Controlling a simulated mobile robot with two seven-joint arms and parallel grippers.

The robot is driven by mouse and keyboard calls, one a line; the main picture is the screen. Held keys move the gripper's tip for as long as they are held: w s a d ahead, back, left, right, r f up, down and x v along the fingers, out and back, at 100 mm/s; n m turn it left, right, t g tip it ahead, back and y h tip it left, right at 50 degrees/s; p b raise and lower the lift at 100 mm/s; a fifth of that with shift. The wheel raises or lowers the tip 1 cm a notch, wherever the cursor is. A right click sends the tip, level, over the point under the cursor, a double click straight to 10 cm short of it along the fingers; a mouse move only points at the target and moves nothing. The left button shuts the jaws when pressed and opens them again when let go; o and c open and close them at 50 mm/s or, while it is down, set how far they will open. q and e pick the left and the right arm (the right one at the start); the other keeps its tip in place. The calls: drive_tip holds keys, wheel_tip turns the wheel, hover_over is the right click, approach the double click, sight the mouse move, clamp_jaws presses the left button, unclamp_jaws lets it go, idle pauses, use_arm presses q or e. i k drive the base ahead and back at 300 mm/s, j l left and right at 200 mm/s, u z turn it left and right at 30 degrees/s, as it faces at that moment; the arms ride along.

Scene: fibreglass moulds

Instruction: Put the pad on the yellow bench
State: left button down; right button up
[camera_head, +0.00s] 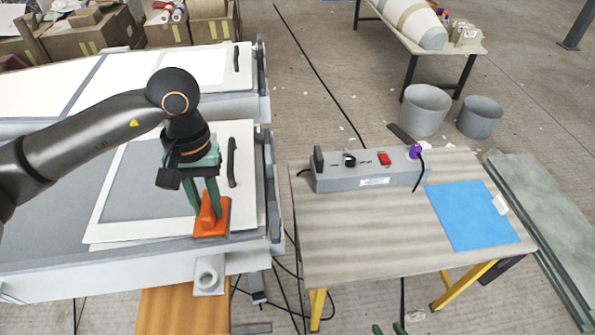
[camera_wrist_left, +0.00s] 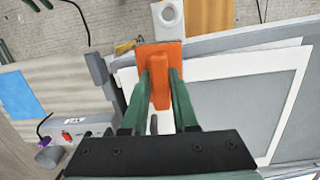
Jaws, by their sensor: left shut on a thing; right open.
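The orange pad (camera_head: 211,222) has a raised grip and is at the front right corner of the white-edged mould, over its rim. My left gripper (camera_head: 207,205) is shut on the pad's grip from above. In the left wrist view the pad (camera_wrist_left: 160,52) shows between the green fingers (camera_wrist_left: 160,90). I cannot tell whether the pad touches the mould. The yellow bench (camera_head: 350,235), with a wooden top and yellow legs, stands to the right. My right gripper (camera_head: 388,329) shows only as two green fingertips, apart and empty, at the bottom edge.
A grey switch box (camera_head: 368,170) stands along the bench's back edge, with a purple plug and cable. A blue sheet (camera_head: 472,215) lies on the right of the benchtop. The bench's left and front middle are clear. A black handle (camera_head: 232,162) stands up from the mould.

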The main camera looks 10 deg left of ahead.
sight(322, 240)
drive_tip(key=l+u, duration=0.25)
drive_tip(key=l, duration=0.65)
drive_tip(key=k+l+u, duration=0.2)
drive_tip(key=l, duration=0.7)
drive_tip(key=l+u, duration=0.1)
drive_tip(key=l, duration=0.25)
drive_tip(key=i+l+u, duration=0.1)
drive_tip(key=l, duration=0.25)
drive_tip(key=i, duration=0.4)
